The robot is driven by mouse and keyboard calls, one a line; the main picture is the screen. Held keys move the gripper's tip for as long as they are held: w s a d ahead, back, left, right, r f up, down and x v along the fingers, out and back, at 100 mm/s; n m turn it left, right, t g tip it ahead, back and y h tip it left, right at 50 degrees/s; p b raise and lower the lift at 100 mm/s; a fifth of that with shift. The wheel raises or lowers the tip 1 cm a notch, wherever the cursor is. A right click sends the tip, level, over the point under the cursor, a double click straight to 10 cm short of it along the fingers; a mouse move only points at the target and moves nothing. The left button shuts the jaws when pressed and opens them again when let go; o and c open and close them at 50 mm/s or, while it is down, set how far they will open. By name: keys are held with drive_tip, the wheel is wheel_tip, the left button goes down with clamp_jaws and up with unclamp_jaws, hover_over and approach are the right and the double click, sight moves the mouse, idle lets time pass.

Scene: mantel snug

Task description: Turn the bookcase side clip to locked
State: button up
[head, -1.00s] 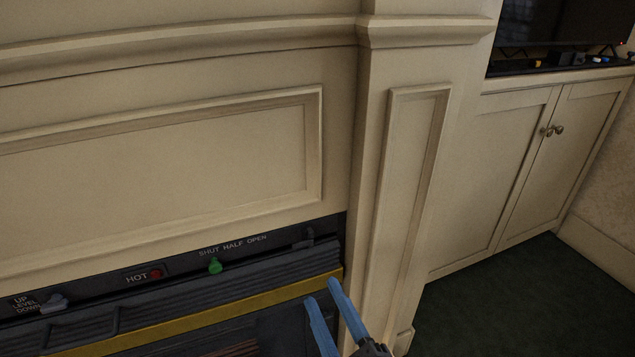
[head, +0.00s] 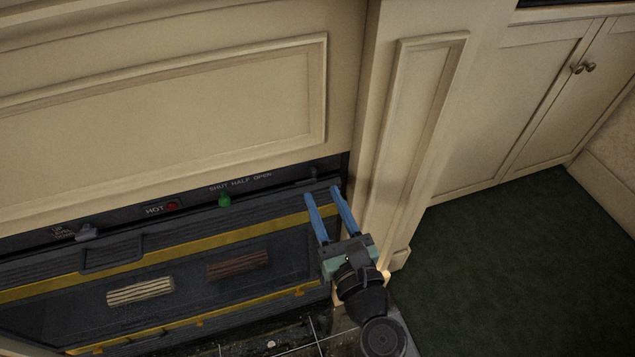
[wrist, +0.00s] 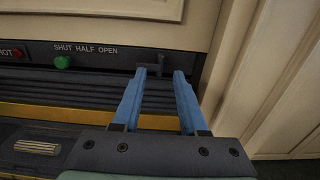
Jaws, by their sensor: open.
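I see no bookcase and no clip marked locked in either view. My gripper (head: 321,192) is open and empty, its two blue fingers pointing at the right end of a dark stove front. In the wrist view its fingertips (wrist: 160,72) are close to a small dark lever (wrist: 155,66) at that end. This lever also shows in the head view (head: 313,173), just beyond the fingertips. I cannot tell whether the fingers touch it, and no label is readable by it.
A green knob (head: 224,200) sits under "SHUT HALF OPEN", left of my gripper. A red light (head: 173,206) is by "HOT", with a grey knob (head: 87,231) further left. A cream pilaster (head: 415,130) stands close on the right. Dark green carpet (head: 490,260) lies clear beyond.

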sight(315, 177)
drive_tip(key=shift+x, duration=2.15)
clamp_jaws()
